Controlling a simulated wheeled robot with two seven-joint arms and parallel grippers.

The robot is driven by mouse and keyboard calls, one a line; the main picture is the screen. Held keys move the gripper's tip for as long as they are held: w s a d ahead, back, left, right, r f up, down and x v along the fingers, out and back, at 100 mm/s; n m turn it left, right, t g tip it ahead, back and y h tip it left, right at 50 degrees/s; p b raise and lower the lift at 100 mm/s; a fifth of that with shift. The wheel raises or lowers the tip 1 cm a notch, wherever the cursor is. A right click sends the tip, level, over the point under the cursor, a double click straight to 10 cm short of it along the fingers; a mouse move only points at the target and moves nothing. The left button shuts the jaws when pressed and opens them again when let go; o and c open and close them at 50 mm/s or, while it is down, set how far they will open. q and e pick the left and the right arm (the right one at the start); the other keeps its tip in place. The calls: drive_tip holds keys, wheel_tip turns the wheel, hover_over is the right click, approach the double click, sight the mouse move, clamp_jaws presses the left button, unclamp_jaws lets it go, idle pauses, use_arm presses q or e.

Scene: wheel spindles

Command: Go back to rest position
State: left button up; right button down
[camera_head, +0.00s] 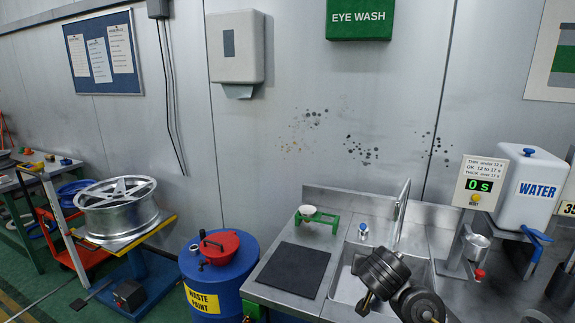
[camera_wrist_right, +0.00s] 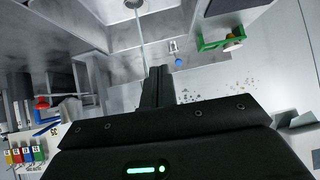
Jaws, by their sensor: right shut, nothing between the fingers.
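My right gripper (camera_wrist_right: 157,85) shows in the right wrist view, its dark fingers together with nothing between them. It appears over the sink area, apart from the fittings. That view is upside down, with the sink at the top. In the head view dark rounded parts in front of the sink look like my right arm, and the fingertips cannot be made out there. My left gripper is not in view.
The steel counter holds a dark mat (camera_head: 288,269), a green stand (camera_head: 318,217), a faucet (camera_head: 402,214), a timer box (camera_head: 479,183) and a water tank (camera_head: 530,186). Left of it stand a blue waste drum (camera_head: 222,270) and a wheel rim (camera_head: 117,208) on a cart.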

drive_tip(key=s+a+f+n+g+y, duration=0.2)
drive_tip(key=s+f+n+g+y, duration=0.1)
drive_tip(key=s+f, duration=1.25)
drive_tip(key=s+d+f+n+g, duration=0.1)
drive_tip(key=s+d+f, duration=0.15)
drive_tip(key=s, duration=0.55)
drive_tip(key=s+d+f+n+g, duration=0.1)
drive_tip(key=s+f, duration=0.2)
drive_tip(key=s, duration=0.4)
drive_tip(key=s+d+f+n+g, duration=0.1)
drive_tip(key=s+f, duration=0.2)
drive_tip(key=s, duration=0.5)
wheel_tip(320, 180, down, 34)
drive_tip(key=s+g+b, duration=0.2)
drive_tip(key=b, duration=0.4)
use_arm(q)
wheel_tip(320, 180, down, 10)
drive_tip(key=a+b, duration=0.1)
drive_tip(key=b, duration=0.3)
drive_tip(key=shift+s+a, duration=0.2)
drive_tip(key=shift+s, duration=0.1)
use_arm(e)
drive_tip(key=s+d+f, duration=0.2)
drive_tip(key=s+f, duration=0.5)
drive_tip(key=f, duration=0.1)
drive_tip(key=s+d+f, duration=0.2)
drive_tip(key=s+f, duration=0.6)
drive_tip(key=f, duration=0.1)
drive_tip(key=shift+s+d+f+n+g, duration=0.15)
drive_tip(key=shift+d+f+n+g, duration=0.15)
